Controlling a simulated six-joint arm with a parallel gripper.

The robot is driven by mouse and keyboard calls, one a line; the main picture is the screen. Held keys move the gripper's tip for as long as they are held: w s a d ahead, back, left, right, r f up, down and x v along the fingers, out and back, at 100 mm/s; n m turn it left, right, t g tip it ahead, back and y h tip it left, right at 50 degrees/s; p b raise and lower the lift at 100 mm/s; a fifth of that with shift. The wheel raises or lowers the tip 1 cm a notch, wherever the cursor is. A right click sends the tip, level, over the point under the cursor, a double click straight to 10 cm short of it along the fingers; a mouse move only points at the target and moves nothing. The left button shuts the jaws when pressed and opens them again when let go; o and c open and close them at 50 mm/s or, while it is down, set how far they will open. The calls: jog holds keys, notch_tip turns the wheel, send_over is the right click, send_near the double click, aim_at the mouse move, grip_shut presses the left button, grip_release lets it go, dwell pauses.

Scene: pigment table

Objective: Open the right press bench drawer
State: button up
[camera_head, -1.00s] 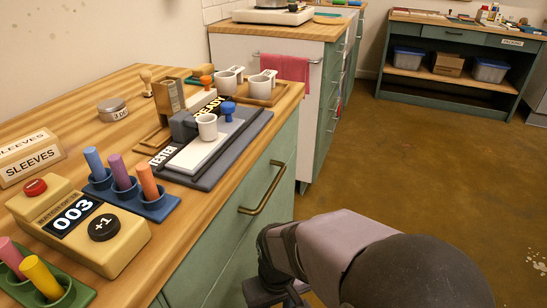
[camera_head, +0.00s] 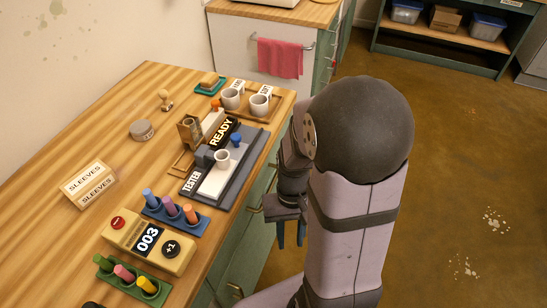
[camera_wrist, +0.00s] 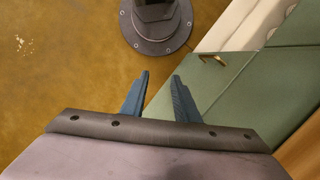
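The press bench has green fronts (camera_head: 262,232) below its wooden top. One brass handle (camera_head: 254,209) shows just left of my gripper (camera_head: 291,236), partly hidden by the arm. Another brass handle (camera_head: 235,290) is lower left. In the wrist view a brass handle (camera_wrist: 212,60) sits at the edge of a green front, ahead and right of my gripper (camera_wrist: 160,90). My gripper points down over the floor beside the bench, its two blue fingers apart with nothing between them. It is apart from the handles. Which drawer each handle belongs to is hard to tell.
On the bench top stand a tester with a white cup (camera_head: 222,157), a yellow counter (camera_head: 150,241), pigment sticks in a blue rack (camera_head: 176,218) and cups on a tray (camera_head: 258,104). A pale surface (camera_wrist: 235,25) lies beyond the wrist-view handle. The floor at right is free.

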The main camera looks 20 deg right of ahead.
notch_tip(320, 180, up, 8)
jog(key=w+d+m+p, duration=0.1)
jog(key=w+p, duration=0.1)
jog(key=p, duration=0.5)
jog(key=m+t+p, duration=0.3)
jog(key=m+t, duration=0.1)
jog(key=m, duration=0.1)
send_near(272, 184)
jog(key=shift+y, duration=0.4)
jog(key=shift+d+x, duration=0.15)
jog(key=shift+x, duration=1.7)
jog(key=shift+d+x, duration=0.15)
jog(key=shift+x, duration=1.65)
jog(key=shift+w, duration=0.1)
grip_shut()
